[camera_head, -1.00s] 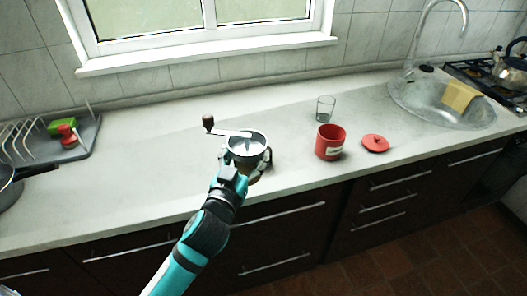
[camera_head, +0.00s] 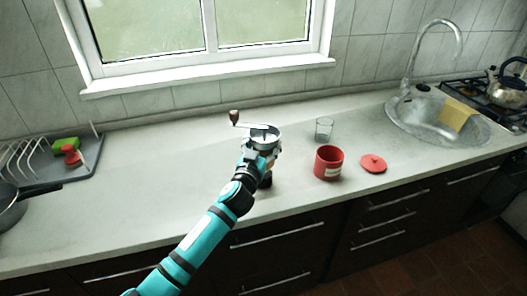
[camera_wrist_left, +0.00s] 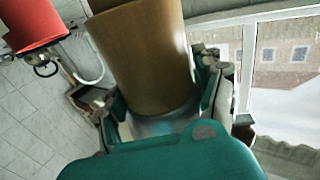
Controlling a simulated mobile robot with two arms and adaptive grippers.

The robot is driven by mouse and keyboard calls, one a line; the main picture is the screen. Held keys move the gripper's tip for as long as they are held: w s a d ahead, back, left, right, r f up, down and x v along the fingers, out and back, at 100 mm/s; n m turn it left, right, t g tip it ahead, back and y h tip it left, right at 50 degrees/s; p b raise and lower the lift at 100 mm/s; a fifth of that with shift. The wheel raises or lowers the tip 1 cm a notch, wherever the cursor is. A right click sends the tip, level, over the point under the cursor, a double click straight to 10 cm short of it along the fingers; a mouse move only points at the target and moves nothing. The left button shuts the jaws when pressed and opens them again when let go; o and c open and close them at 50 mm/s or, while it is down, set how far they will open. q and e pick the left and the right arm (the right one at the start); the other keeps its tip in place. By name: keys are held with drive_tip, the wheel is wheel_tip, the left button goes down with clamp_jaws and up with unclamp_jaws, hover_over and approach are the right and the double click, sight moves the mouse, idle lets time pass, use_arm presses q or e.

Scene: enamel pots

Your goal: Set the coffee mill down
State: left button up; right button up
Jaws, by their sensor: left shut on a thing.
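The coffee mill (camera_head: 266,131) has a metal bowl top, a crank with a brown knob and a brown wooden body. It is over the counter (camera_head: 150,190), left of the red pot. My left gripper (camera_head: 260,152) is shut on its body. In the left wrist view the brown body (camera_wrist_left: 145,60) fills the space between the fingers. The mill looks roughly upright. My gripper and arm hide much of its lower part, and I cannot tell whether its base touches the counter. My right gripper is not in view.
A red pot (camera_head: 328,164), its red lid (camera_head: 373,163) and a clear glass (camera_head: 324,129) stand to the right. A sink (camera_head: 440,125) lies beyond. A dish rack (camera_head: 75,165) and a pan (camera_head: 12,205) are at the left. The counter between rack and mill is clear.

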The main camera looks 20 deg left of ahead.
sight(263, 153)
use_arm(q)
drive_tip(key=shift+w+f, duration=0.15)
drive_tip(key=shift+f, duration=1.3)
drive_tip(key=shift+f, duration=0.15)
drive_tip(key=o, duration=1.1)
drive_tip(key=shift+f+b, duration=0.2)
drive_tip(key=shift+b, duration=0.1)
drive_tip(key=o, duration=0.5)
drive_tip(key=shift+r, duration=0.1)
drive_tip(key=shift+o, duration=0.2)
